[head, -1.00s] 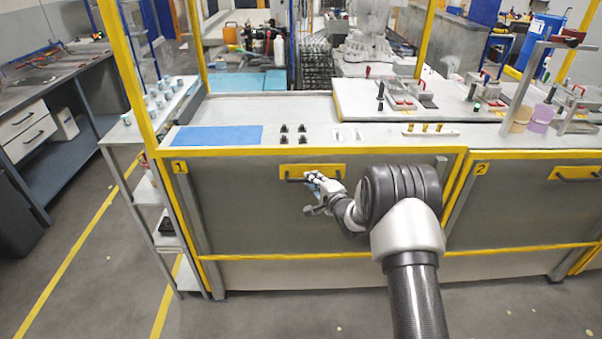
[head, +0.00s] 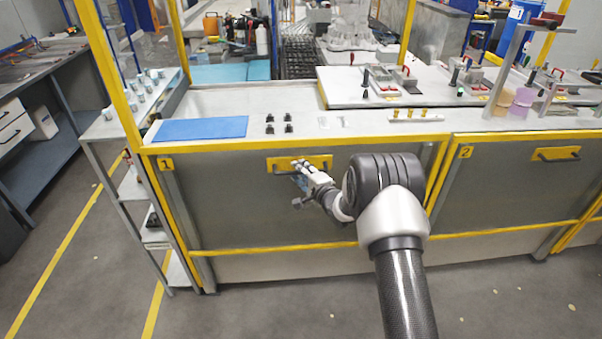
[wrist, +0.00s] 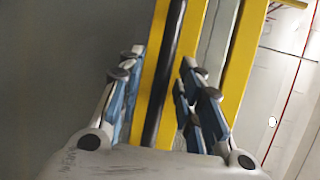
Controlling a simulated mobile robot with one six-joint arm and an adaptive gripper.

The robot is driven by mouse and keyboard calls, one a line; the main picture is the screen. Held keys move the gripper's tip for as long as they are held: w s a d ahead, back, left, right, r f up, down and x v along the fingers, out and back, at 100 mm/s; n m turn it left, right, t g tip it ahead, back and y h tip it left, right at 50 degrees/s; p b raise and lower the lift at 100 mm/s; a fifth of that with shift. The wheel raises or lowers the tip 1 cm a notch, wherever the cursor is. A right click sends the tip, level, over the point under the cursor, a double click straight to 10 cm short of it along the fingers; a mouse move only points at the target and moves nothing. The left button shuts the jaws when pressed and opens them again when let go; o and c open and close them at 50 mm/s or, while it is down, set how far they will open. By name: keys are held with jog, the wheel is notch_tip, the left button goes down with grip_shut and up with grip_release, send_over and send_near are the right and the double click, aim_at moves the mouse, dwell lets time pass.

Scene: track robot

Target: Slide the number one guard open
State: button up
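The number one guard (head: 240,215) is a grey panel in a yellow frame with a yellow "1" label (head: 167,164). It stands upright across the bench front, its top edge at bench-top level. Its black bar handle sits on a yellow plate (head: 322,161) near the top middle. In the wrist view the black handle bar (wrist: 165,80) runs between my blue-padded fingers (wrist: 163,85). The fingers are apart, with gaps visible beside the bar; contact is not clear.
A second guard with a "2" label (head: 464,152) stands to the right. The bench top above holds a blue mat (head: 200,128) and small black parts (head: 279,124). A grey shelf rack (head: 130,190) stands close at the left. The floor in front is clear.

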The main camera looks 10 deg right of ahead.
jog(key=shift+s, duration=0.1)
jog(key=v, duration=1.1)
jog(key=shift+s+d+r, duration=0.2)
jog(key=shift+s, duration=0.15)
jog(key=s+d+r+n+g+h, duration=0.2)
jog(key=s+r+n+h, duration=0.1)
jog(key=s+r, duration=0.4)
jog(key=s+d+r+n+g+h, duration=0.25)
jog(key=s+r+n, duration=0.2)
jog(key=r, duration=0.45)
jog(key=s+a+n+g, duration=0.2)
jog(key=s+n+g, duration=0.1)
jog(key=s, duration=1.2)
jog(key=s+a+r+n+g, duration=0.1)
jog(key=s+a+n+g, duration=0.1)
jog(key=s, duration=1.4)
jog(key=shift+s+a+r+n+g, duration=0.15)
jog(key=shift+s+r+n+g, duration=0.25)
jog(key=shift+n, duration=0.65)
